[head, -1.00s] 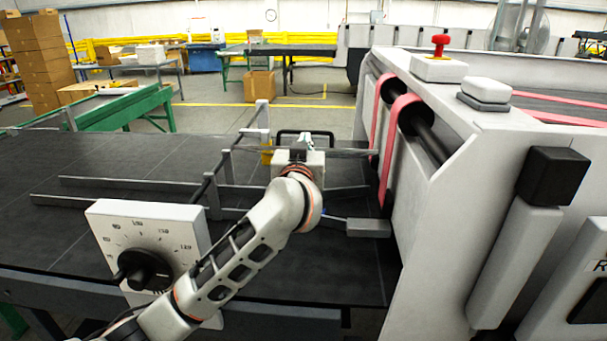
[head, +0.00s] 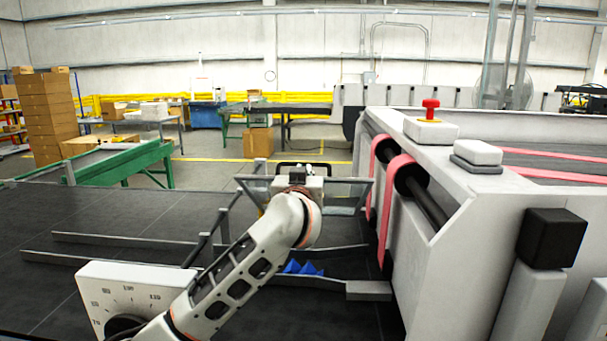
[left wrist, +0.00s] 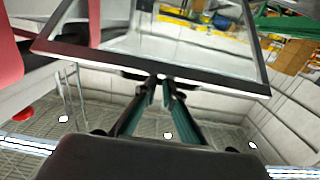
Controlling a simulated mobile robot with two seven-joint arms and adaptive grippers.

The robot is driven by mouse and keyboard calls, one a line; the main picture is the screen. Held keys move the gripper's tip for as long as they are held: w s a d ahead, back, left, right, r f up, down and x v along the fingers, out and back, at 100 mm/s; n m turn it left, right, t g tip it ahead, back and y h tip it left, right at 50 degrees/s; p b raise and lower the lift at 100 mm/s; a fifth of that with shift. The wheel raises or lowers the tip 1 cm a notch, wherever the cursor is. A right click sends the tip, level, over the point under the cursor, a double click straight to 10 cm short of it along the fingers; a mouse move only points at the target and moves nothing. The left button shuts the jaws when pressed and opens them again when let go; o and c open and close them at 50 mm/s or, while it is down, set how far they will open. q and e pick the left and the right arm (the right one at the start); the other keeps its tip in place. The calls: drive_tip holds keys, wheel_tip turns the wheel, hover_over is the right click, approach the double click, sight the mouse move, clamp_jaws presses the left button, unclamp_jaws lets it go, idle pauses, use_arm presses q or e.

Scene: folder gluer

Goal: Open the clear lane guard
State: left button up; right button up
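The clear lane guard (head: 346,190) is a see-through panel in a grey frame, standing tilted up over the dark feed table. Its black handle (head: 291,164) shows just beyond my left wrist. In the left wrist view the guard's clear panel (left wrist: 180,42) fills the top, with its dark frame bar across the middle. My left gripper (left wrist: 160,84) has its fingertips close together at the middle of that bar and appears shut on the guard's handle. In the head view my wrist hides the fingertips. My right gripper is in neither view.
Blue pointed pieces (head: 302,268) show below the guard, beside my forearm. A white dial box (head: 140,288) stands at the front left. The machine housing (head: 470,235), with pink belts (head: 394,190) and a red button (head: 430,106), stands close on the right. The table's left side is mostly clear.

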use_arm(q)
drive_tip(key=o, duration=2.2)
drive_tip(key=shift+w+f, duration=0.1)
drive_tip(key=shift+w, duration=0.05)
drive_tip(key=shift+o, duration=0.2)
drive_tip(key=s, duration=1.2)
